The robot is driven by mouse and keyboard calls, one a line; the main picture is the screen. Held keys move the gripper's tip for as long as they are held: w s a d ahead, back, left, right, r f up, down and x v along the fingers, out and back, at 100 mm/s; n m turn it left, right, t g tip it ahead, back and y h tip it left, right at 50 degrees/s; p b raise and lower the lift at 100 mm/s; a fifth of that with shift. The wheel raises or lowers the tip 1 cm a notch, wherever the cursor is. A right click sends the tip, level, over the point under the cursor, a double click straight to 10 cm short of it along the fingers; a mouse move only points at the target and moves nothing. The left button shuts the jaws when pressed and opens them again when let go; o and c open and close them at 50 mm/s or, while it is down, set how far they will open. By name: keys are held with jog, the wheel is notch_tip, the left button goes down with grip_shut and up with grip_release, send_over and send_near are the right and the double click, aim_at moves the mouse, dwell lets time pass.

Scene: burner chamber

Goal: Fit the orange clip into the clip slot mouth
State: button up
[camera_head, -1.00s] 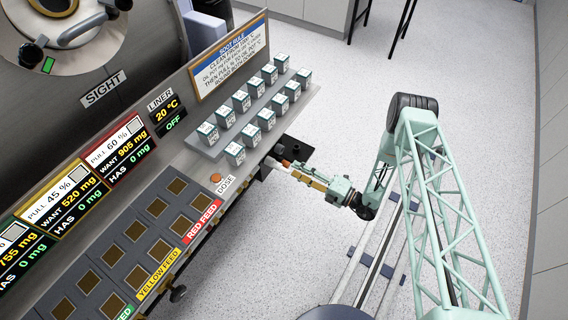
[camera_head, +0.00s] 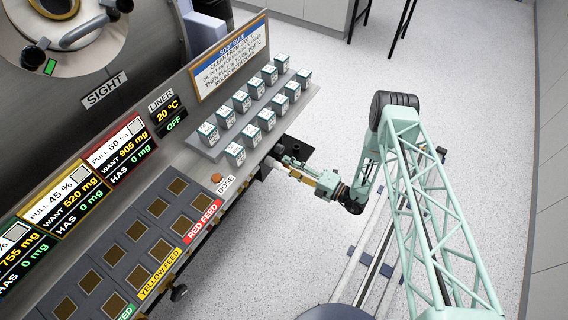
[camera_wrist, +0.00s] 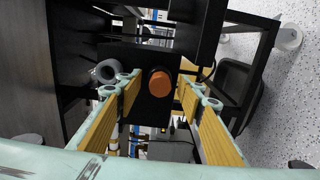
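An orange round-ended piece (camera_wrist: 160,85) shows in the wrist view, in front of a black panel (camera_wrist: 152,111). I cannot tell whether it is the orange clip. My gripper (camera_wrist: 160,91) is open, with its gold-padded fingers spread on both sides of the orange end and gaps showing beside it. In the head view my gripper (camera_head: 282,164) reaches in at the console's right edge, below the dose shelf, and its fingertips are partly hidden there. I cannot make out the clip slot mouth in either view.
Several white-and-teal boxes (camera_head: 240,101) stand on the shelf above my gripper. A black bracket (camera_head: 292,148) juts from the console's end close to my gripper. Dark frame bars (camera_wrist: 262,65) stand to the right in the wrist view. Open floor (camera_head: 320,235) lies right of the console.

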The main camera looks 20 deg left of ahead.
jog(key=shift+c, duration=0.4)
grip_shut()
jog(key=shift+s+d, duration=0.15)
jog(key=shift+d, duration=0.45)
dwell(0.4)
jog(key=c, duration=0.7)
grip_release()
jog(key=shift+c, duration=0.2)
grip_shut()
jog(key=shift+d, duration=0.15)
